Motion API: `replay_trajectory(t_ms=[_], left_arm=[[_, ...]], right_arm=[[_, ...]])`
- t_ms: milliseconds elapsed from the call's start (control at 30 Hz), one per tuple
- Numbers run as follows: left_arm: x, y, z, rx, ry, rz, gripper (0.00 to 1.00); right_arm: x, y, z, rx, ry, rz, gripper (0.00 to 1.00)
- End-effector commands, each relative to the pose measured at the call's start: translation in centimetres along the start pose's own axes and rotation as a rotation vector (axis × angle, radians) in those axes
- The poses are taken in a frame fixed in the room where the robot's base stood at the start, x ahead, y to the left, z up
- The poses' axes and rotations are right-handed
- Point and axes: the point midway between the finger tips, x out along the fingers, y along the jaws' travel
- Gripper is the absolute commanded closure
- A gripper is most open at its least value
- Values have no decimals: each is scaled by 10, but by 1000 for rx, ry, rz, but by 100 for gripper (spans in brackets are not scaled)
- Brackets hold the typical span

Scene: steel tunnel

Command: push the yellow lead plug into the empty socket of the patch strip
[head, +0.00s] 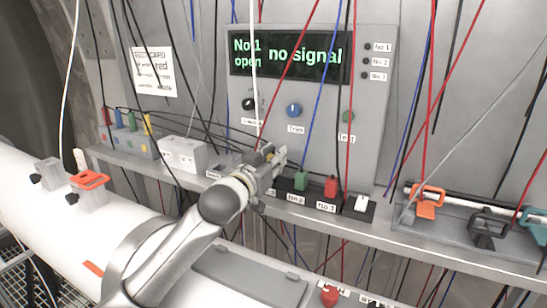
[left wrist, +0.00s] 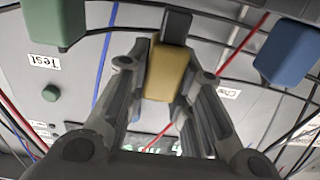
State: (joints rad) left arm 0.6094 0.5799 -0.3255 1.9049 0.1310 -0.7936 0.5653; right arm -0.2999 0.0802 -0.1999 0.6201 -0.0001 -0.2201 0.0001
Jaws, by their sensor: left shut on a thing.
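The yellow lead plug (left wrist: 160,72) sits between the two fingers of my left gripper (left wrist: 165,80) in the left wrist view, with a dark piece at its upper end. In the head view my left gripper (head: 272,165) is at the left end of the dark patch strip (head: 313,193). The strip holds a green plug (head: 301,181) at No.2 and a red plug (head: 331,186) at No.3. My gripper covers the strip's left part, so the empty socket is hidden, and I cannot tell whether the yellow plug touches it. My right gripper is not in view.
The panel display (head: 290,55) reads "No.1 open" and "no signal". Hanging cables cross in front of it. A block with coloured pieces (head: 130,145) and a white box (head: 183,153) stand on the left ledge. A blue block (left wrist: 288,50) shows beside my gripper.

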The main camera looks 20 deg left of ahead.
Motion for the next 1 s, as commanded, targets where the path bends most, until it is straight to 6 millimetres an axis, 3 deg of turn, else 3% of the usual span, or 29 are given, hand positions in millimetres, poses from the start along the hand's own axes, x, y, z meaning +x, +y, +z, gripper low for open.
replay_trajectory(t_ms=[1000], left_arm=[[0,0,-1,-1,0,1,98]], right_arm=[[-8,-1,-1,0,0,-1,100]])
